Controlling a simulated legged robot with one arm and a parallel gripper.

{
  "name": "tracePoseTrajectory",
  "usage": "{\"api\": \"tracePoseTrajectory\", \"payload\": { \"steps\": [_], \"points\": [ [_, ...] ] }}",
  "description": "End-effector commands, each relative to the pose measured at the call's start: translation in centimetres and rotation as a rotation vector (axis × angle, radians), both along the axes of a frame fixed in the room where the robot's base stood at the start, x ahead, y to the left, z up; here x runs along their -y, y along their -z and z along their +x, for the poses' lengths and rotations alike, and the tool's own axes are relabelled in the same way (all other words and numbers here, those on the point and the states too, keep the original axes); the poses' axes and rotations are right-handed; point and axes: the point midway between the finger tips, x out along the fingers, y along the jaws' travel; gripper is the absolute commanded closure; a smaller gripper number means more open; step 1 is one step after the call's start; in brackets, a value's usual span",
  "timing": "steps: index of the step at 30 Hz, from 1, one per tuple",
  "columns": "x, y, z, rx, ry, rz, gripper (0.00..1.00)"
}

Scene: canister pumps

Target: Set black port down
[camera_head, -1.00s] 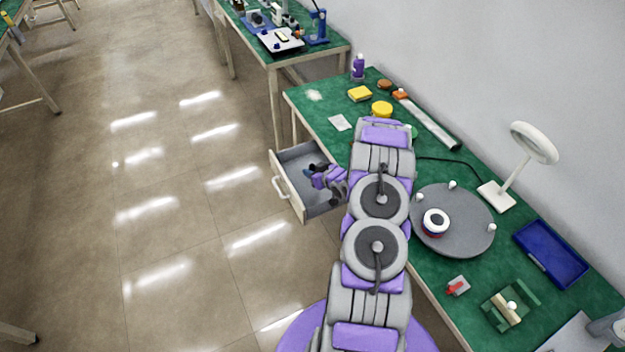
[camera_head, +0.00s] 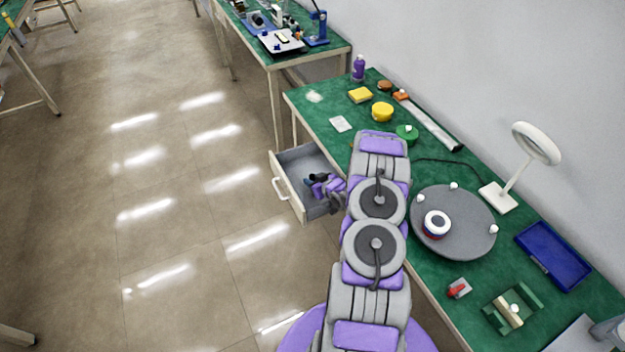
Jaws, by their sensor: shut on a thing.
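My gripper (camera_head: 315,185) is at the open grey drawer (camera_head: 290,190), inside its outline as seen from above. It is small in view and partly covered by my arm. It is shut on a small dark thing (camera_head: 320,176), which I take to be the black port; its shape is hard to make out. I cannot tell whether the port touches the drawer floor.
The drawer's white handle (camera_head: 279,187) faces left over clear floor. The green bench (camera_head: 390,150) holds a grey turntable (camera_head: 465,240), a white lamp (camera_head: 535,145), a blue tray (camera_head: 553,255), a yellow round thing (camera_head: 382,111) and a green round thing (camera_head: 407,133).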

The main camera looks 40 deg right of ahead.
Motion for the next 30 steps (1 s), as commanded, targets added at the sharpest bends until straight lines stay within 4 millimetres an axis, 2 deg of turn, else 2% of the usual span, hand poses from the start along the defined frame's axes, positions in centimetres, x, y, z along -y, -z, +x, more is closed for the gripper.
{"api": "tracePoseTrajectory", "payload": {
  "steps": [3,4,11,20,25,26,30],
  "points": [
    [-0.1,0.0,0.0,0.0,0.0,-0.001,1.0],
    [-0.1,0.0,0.0,0.0,0.0,-0.001,0.7],
    [-0.1,0.1,0.0,0.0,0.0,-0.001,0.47],
    [0.0,0.0,0.0,0.0,0.0,0.0,0.46],
    [0.0,-1.0,0.0,0.001,0.0,0.0,0.46],
    [0.1,-1.4,-0.1,0.001,0.001,-0.001,0.46],
    [0.1,-3.2,-3.1,0.001,0.005,0.002,0.46]
  ]
}}
